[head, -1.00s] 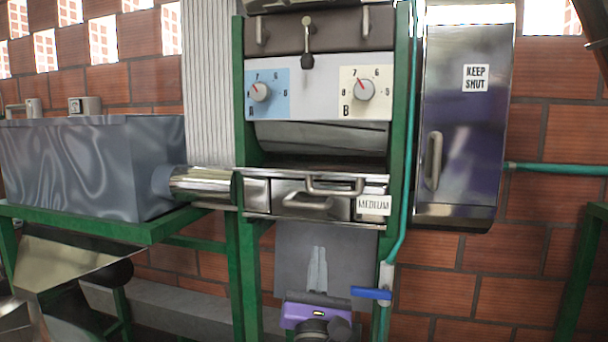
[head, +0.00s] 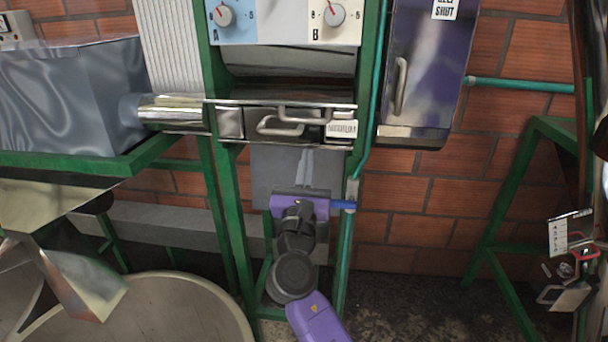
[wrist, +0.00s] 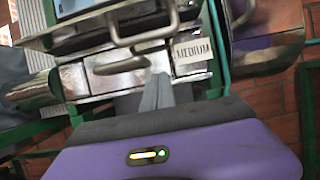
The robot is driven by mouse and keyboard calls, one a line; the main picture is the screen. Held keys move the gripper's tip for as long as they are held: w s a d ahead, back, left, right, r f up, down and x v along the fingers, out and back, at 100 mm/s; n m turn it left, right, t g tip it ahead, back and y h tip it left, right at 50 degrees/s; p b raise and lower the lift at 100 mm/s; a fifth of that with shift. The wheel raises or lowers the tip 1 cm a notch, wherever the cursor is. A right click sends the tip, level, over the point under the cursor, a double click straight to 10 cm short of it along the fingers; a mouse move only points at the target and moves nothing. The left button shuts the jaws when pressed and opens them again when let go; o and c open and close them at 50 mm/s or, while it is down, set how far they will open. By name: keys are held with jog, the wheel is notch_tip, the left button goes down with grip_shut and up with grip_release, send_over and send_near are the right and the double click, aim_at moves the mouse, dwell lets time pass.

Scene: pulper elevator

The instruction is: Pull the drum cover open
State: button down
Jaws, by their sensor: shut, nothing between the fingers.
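The green-framed machine has a curved metal surface (head: 290,63) below its dials, and I cannot tell for sure which part is the drum cover. Below that is a metal ledge with two bar handles, an upper handle (head: 303,115) and a lower handle (head: 280,128). A MEDIUM label (head: 341,129) sits to their right. My gripper (head: 304,154) is shut and empty, fingers pointing up, just below the handles in the head view. In the wrist view the fingertips (wrist: 157,84) show below the lower handle (wrist: 121,66) and left of the label (wrist: 192,53), apparently touching neither.
A tall dark cabinet (head: 424,65) with a handle hangs to the right. A blue-handled valve (head: 343,205) on a teal pipe is close beside my gripper. A grey metal tank (head: 70,95) stands left. A round tub (head: 150,315) is on the floor at lower left.

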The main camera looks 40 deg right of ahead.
jog(key=shift+w+d+r+p, duration=0.1)
jog(key=shift+d+r+p, duration=0.2)
jog(key=shift+r, duration=0.5)
jog(key=shift+w+d+r+p, duration=0.15)
jog(key=shift+r+p, duration=0.2)
jog(key=shift+r, duration=0.45)
jog(key=shift+w+d+r+p, duration=0.1)
jog(key=shift+r+p, duration=0.25)
jog(key=shift+r, duration=0.45)
jog(key=shift+w, duration=0.1)
